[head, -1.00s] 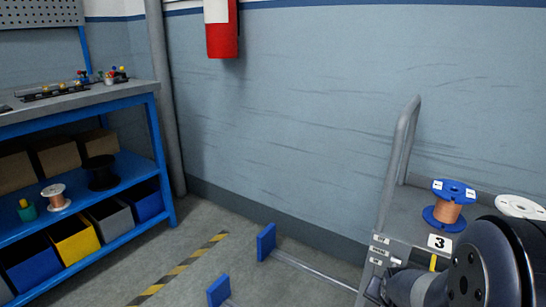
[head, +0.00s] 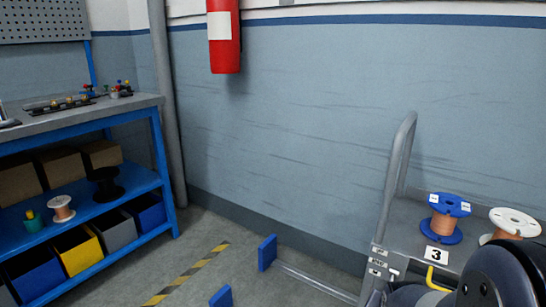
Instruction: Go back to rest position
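My arm shows as dark, rounded links at the bottom right of the head view. My gripper's fingers cannot be made out, so its state is hidden. A blue spool of copper wire (head: 446,217) stands upright on a grey cart (head: 402,222). A white spool (head: 514,223) with copper wire is to its right, partly hidden behind my arm. A plate marked 3 (head: 436,254) is on the cart's front edge.
A blue workbench (head: 78,110) stands at the left, with bins and spools below. Blue end plates (head: 267,252) on bars stick out low from the cart. A red extinguisher (head: 223,38) hangs on the wall. Floor with a striped line (head: 190,273) lies between.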

